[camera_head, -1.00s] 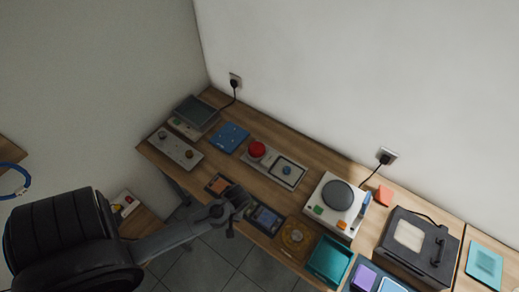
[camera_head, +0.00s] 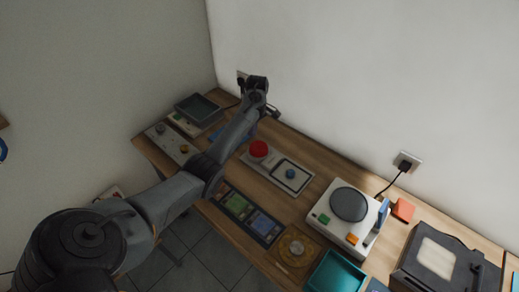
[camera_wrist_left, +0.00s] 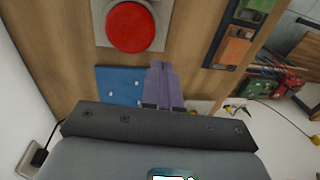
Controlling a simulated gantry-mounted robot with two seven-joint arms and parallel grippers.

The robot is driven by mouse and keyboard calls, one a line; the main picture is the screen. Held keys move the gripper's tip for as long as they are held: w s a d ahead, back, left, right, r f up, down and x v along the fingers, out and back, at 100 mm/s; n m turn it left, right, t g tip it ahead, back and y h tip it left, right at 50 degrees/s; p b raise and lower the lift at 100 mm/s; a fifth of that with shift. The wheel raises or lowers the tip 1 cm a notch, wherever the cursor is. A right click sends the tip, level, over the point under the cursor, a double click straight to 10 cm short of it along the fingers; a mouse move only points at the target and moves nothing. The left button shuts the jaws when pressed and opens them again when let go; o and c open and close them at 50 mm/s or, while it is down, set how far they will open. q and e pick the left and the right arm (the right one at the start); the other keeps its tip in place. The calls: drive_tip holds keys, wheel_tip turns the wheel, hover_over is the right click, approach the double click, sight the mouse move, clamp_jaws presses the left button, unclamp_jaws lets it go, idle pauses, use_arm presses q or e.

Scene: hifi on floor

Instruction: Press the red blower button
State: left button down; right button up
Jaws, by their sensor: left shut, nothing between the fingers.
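The large round red button (camera_head: 258,149) sits on the left end of a pale panel (camera_head: 272,163) on the table. In the left wrist view the red button (camera_wrist_left: 130,27) fills the top, on its light square plate. My left gripper (camera_head: 274,112) is above the back of the table, just beyond the button in the head view. Its fingers (camera_wrist_left: 161,68) are shut and empty in the left wrist view. They point toward the button's side and appear apart from it. My right gripper is not in view.
A blue pad (camera_wrist_left: 119,84) lies beside the button. A white device with a dark round plate (camera_head: 349,204) stands to the right. Flat dark trays (camera_head: 248,211) lie in front. The wall is close behind.

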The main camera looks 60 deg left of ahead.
use_arm(q)
wheel_tip(320, 180, up, 4)
drive_tip(key=t+b, duration=0.1)
hover_over(258, 146)
drive_tip(key=shift+w+r+t, duration=0.15)
drive_tip(key=shift+r+t, duration=0.15)
drive_tip(key=shift+r, duration=0.2)
wheel_tip(258, 146, down, 14)
drive_tip(key=shift+f+b, duration=0.1)
drive_tip(key=shift+b, duration=0.65)
